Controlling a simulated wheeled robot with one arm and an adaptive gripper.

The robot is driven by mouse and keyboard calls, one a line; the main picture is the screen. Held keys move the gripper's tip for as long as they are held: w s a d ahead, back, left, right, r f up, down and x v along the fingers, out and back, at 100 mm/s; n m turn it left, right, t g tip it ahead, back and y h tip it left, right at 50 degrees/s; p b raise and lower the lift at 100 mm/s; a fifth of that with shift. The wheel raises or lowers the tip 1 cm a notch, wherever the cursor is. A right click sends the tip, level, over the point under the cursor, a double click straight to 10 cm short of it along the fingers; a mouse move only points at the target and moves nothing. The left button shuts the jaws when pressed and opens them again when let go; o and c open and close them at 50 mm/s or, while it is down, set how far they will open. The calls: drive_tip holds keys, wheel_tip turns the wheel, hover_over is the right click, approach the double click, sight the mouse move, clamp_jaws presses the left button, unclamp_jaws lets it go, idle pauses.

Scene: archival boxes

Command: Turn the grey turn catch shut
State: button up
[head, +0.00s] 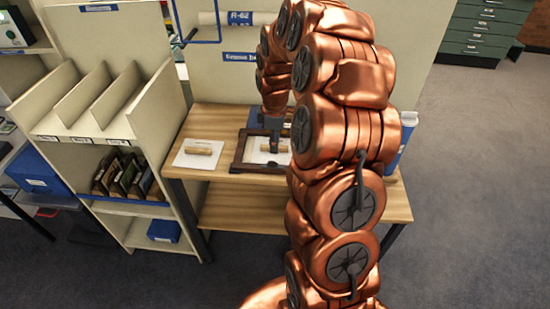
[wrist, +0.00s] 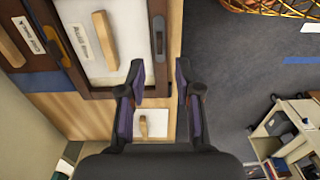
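A dark brown wooden frame (head: 238,152) lies on the wooden table in the head view, with a white panel inside. In the wrist view, the frame (wrist: 75,82) fills the upper left, around a white panel with a wooden bar handle (wrist: 105,40). A small dark grey elongated piece (wrist: 158,36), which looks like a turn catch, sits on the frame's right side.
A white board with a wooden handle (head: 199,151) lies left of the frame on the table (head: 240,215). A shelf unit with slanted dividers (head: 85,105) stands at left. Green drawers (head: 484,28) stand far right. Grey floor is clear at right.

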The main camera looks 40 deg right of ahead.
sight(275, 162)
drive_tip(key=shift+f+p, duration=1.3)
drive_tip(key=shift+f, duration=2.6)
clamp_jaws()
